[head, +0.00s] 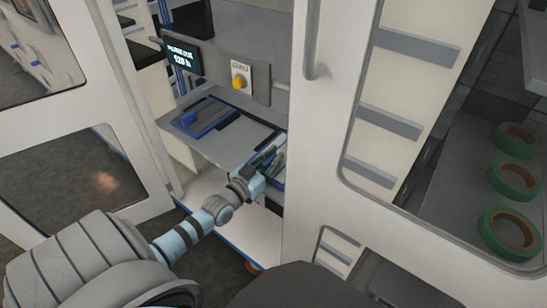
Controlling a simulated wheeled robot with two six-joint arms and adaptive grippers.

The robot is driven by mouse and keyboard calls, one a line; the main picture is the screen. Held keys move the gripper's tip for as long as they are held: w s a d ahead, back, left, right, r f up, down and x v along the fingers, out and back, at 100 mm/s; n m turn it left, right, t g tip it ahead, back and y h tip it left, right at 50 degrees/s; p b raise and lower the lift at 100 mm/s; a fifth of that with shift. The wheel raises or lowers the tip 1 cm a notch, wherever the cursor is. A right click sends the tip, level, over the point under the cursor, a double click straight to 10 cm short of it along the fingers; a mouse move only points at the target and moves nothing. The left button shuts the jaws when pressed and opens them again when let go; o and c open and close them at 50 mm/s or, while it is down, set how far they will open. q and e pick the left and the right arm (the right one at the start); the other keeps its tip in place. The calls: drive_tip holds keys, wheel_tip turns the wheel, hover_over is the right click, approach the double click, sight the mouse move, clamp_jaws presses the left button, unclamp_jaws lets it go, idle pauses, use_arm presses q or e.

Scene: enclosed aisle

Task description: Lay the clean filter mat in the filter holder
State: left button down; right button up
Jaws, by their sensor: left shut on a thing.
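My left gripper (270,160) reaches in over the right end of a grey shelf inside the open cabinet. It is shut on a small dark thing, mostly hidden by the fingers; I cannot tell for sure whether that is the filter mat. A blue-edged rectangular frame with a dark inside (205,118) lies on the shelf, left of the gripper and apart from it. I cannot tell whether it is the filter holder. Another blue-edged part (275,183) shows just below the gripper, partly covered by it. My right gripper is out of view.
A panel with a lit display (182,57) and a yellow knob (239,82) hangs above the shelf. A white door with a handle (315,60) stands close to the right of the gripper. A white lower shelf (240,222) lies below. Green rings (509,233) lie far right.

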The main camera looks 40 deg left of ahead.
use_arm(q)
drive_tip(key=c, duration=1.5)
unclamp_jaws()
drive_tip(key=shift+c, duration=0.2)
drive_tip(key=shift+s, duration=0.1)
drive_tip(key=s, duration=1.1)
drive_tip(key=shift+s+d, duration=0.15)
drive_tip(key=shift+s, duration=0.25)
